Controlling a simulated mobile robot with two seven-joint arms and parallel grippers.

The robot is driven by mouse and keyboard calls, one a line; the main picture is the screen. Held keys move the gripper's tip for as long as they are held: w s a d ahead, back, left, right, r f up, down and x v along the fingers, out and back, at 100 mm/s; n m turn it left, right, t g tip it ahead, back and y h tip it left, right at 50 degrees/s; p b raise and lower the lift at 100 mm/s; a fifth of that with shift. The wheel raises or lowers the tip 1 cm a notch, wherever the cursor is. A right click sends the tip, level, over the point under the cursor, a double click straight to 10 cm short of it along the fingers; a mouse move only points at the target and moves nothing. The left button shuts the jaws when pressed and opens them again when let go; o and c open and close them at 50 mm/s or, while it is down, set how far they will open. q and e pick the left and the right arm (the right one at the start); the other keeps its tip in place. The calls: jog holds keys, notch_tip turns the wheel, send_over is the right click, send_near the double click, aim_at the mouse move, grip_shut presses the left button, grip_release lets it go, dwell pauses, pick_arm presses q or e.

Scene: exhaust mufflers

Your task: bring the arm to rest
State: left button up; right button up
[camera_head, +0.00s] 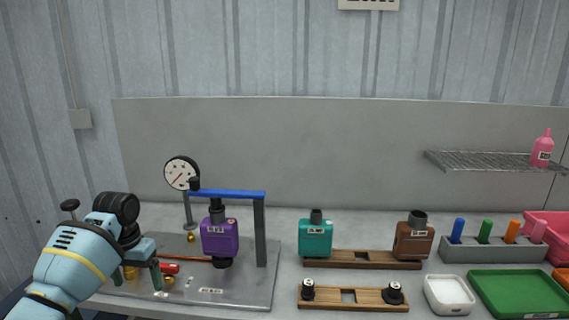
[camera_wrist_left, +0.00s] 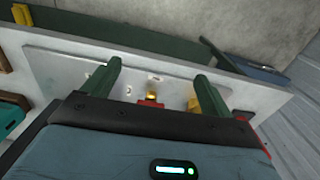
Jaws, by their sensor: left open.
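My left gripper (camera_head: 137,279) is at the lower left in the head view, over the left part of the grey metal plate (camera_head: 250,292). Its two green fingers stand apart with nothing between their tips; they also show in the left wrist view (camera_wrist_left: 158,74). A brass knob on a red fitting (camera_wrist_left: 151,98) shows between and beyond the fingers there. A purple muffler (camera_head: 220,239) is upright in the test stand (camera_head: 261,235) with the blue bar and round gauge, to the right of the gripper and apart from it. My right gripper is not in view.
A teal muffler (camera_head: 315,238) and a brown muffler (camera_head: 414,240) stand on a wooden rack (camera_head: 340,259). A second wooden rack (camera_head: 330,301) with black pieces lies in front. A white tray (camera_head: 449,308) and a green tray (camera_head: 519,314) are at right. A wire shelf (camera_head: 475,161) holds a pink bottle.

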pick_arm(q)
jog(key=s+d+f+m+t, duration=0.1)
jog(key=s+d+f, duration=0.3)
jog(key=f, duration=0.5)
jog(key=s+d+f+t+h, duration=0.1)
jog(key=s+d+f+t, duration=0.2)
jog(key=f, duration=0.5)
jog(key=s+d+f+m, duration=0.1)
jog(key=s+d+f, duration=0.35)
jog(key=f, duration=0.45)
jog(key=s+d+f+t+h, duration=0.1)
jog(key=s+f, duration=0.2)
jog(key=s, duration=0.4)
jog(key=s+d+f+t, duration=0.2)
jog(key=s, duration=0.5)
jog(key=s+r+t, duration=0.2)
jog(key=s+r, duration=0.1)
jog(key=s, duration=0.8)
jog(key=shift+n+t, duration=0.3)
jog(key=shift+s, duration=0.1)
